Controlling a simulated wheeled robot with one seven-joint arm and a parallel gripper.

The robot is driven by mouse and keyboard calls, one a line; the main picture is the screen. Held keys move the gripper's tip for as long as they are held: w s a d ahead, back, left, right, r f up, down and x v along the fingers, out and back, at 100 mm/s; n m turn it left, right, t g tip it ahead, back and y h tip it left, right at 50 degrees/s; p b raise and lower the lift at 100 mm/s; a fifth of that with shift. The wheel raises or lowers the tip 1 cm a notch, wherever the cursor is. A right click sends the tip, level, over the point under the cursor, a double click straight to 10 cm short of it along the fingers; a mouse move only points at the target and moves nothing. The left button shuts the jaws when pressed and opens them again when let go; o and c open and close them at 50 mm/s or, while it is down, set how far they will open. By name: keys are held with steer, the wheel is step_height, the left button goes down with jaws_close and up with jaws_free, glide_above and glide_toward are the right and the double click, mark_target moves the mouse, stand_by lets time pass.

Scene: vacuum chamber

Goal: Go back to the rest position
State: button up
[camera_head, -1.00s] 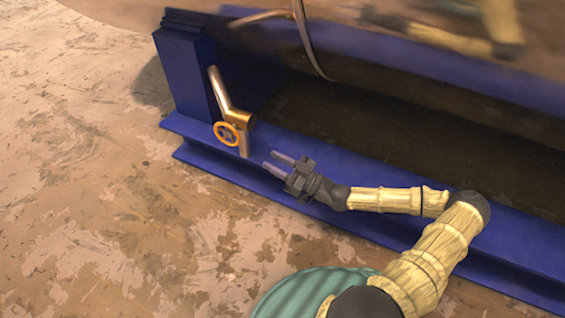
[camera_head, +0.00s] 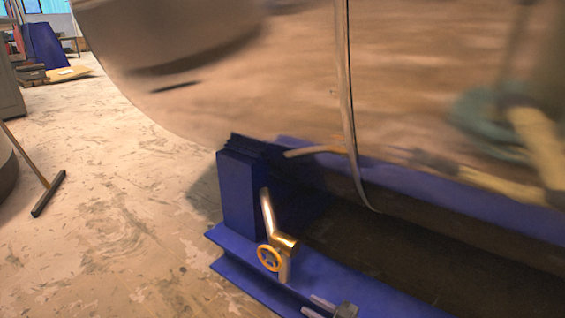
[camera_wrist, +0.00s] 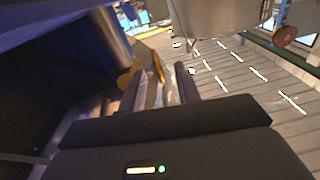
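My gripper (camera_head: 308,304) shows at the bottom edge of the head view, with its two fingers apart and nothing between them. Most of my arm is below that view. In the wrist view my gripper (camera_wrist: 160,74) also has its fingers spread.
The blue steel frame (camera_head: 242,195) carries a large shiny metal chamber (camera_head: 230,80), which fills the right side. Open floor (camera_head: 110,190) lies to the left.

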steer(key=s+a+f+g+h, duration=0.1)
steer(key=s+f+g+h, duration=0.25)
steer(key=f+g, duration=0.2)
steer(key=s+d+m+g+h, duration=0.2)
steer(key=s+d+g+h, duration=0.1)
steer(key=d+h, duration=0.3)
steer(key=s+r+m+h, duration=0.3)
steer(key=s+r+m, duration=0.15)
steer(key=r, duration=0.45)
steer(key=s+r+m+h, duration=0.3)
steer(key=s+r+m, duration=0.15)
steer(key=r, duration=0.55)
step_height(320, 180, up, 64)
steer(key=p, duration=6.4)
steer(key=shift+d+n+p, duration=0.15)
steer(key=shift+n+p, duration=0.15)
steer(key=shift+p, duration=0.05)
steer(key=shift+f+t, duration=0.1)
steer(key=shift+t, duration=0.15)
